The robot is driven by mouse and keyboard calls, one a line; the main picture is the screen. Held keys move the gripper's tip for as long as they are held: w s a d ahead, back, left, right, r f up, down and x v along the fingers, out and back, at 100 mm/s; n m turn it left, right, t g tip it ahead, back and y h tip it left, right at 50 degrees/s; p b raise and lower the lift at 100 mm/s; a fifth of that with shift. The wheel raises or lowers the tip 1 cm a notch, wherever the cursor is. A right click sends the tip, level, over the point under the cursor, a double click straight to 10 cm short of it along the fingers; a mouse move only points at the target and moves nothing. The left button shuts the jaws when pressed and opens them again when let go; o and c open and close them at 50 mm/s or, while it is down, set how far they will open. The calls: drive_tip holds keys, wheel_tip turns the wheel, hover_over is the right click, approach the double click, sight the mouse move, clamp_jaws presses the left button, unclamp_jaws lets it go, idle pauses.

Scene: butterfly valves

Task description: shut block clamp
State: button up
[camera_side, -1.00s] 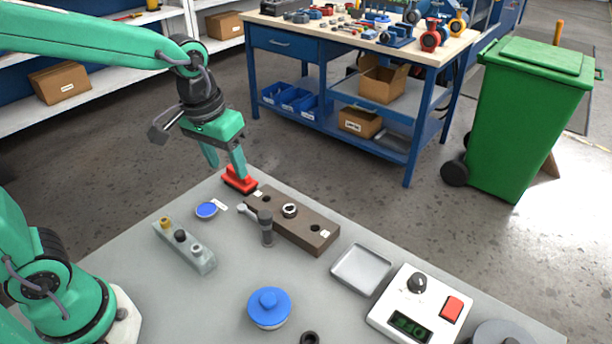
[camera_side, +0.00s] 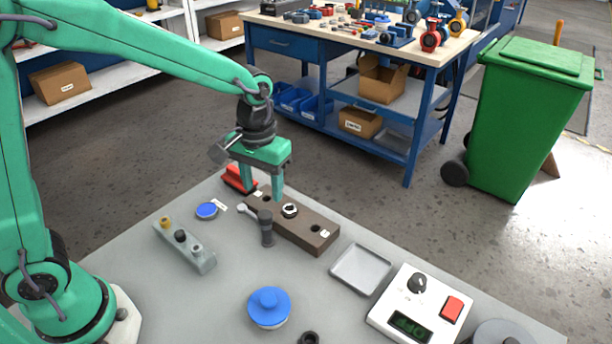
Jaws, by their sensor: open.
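A brown block (camera_side: 302,235) with several holes lies on the grey bench, with a black-and-white ring (camera_side: 290,210) on it. A dark grey post with a lever (camera_side: 266,229), which looks like the clamp, stands at the block's near side. Its lever arm points left and ends in a pale knob. I cannot tell whether it touches the block. My gripper (camera_side: 261,186) is open and empty, pointing down over the block's far left end. One finger is above the block, the other near a red piece (camera_side: 237,179), which it partly covers.
A grey block with knobs (camera_side: 184,248), a blue disc (camera_side: 206,210), a blue-lidded round pot (camera_side: 269,307), a shallow grey tray (camera_side: 361,269) and a white control box (camera_side: 418,305) stand on the bench.

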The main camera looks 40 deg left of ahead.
sight(265, 214)
drive_tip(key=shift+f, duration=3.5)
drive_tip(key=shift+c, duration=0.2)
clamp_jaws()
